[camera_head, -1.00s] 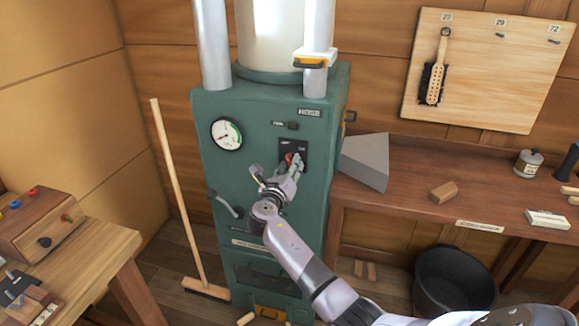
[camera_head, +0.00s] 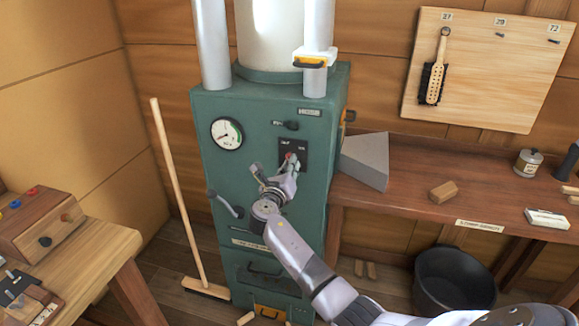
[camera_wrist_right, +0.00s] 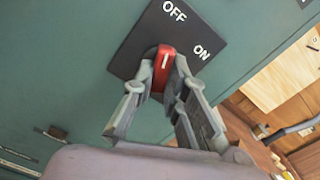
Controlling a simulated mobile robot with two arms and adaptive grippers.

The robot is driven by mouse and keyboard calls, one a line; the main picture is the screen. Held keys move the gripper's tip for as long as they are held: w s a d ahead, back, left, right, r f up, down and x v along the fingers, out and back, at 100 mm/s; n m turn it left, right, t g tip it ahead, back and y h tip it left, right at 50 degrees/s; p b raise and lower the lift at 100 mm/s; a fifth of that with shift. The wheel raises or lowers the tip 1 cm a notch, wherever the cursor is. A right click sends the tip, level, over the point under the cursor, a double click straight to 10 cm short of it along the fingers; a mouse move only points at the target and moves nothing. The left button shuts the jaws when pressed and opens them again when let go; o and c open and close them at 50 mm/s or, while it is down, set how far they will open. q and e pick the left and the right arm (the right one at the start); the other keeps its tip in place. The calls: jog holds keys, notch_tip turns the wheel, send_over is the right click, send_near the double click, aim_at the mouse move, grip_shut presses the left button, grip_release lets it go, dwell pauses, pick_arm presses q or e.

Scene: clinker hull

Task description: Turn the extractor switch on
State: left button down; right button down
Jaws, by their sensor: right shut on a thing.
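The extractor switch is a red knob (camera_wrist_right: 163,68) with a white mark, on a black plate (camera_wrist_right: 142,48) lettered OFF and ON. In the wrist view the mark points up, nearer OFF than ON. The knob (camera_head: 289,158) also shows small in the head view, on the front of the green cabinet (camera_head: 270,215), partly hidden by my fingers. My right gripper (camera_wrist_right: 162,82) is shut on the knob, one finger on each side of it. In the head view my right gripper (camera_head: 286,168) reaches up to the plate from below. My left gripper is not in view.
A round gauge (camera_head: 226,133) and a lever (camera_head: 226,204) are on the cabinet left of the switch. A grey wedge (camera_head: 365,160) lies on the bench (camera_head: 410,185) at right. A broom (camera_head: 177,190) leans at left. A black bucket (camera_head: 453,280) stands on the floor.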

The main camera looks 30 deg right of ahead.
jog(key=shift+m, duration=0.3)
jog(key=m+b, duration=0.2)
jog(key=m, duration=0.3)
jog(key=m+b, duration=0.2)
jog(key=m, duration=0.4)
jog(key=shift+w+a+f, duration=0.1)
jog(key=shift+w+a, duration=0.1)
jog(key=shift+m, duration=0.3)
dwell(0.3)
jog(key=c, duration=1.6)
grip_release()
jog(key=v, duration=1.2)
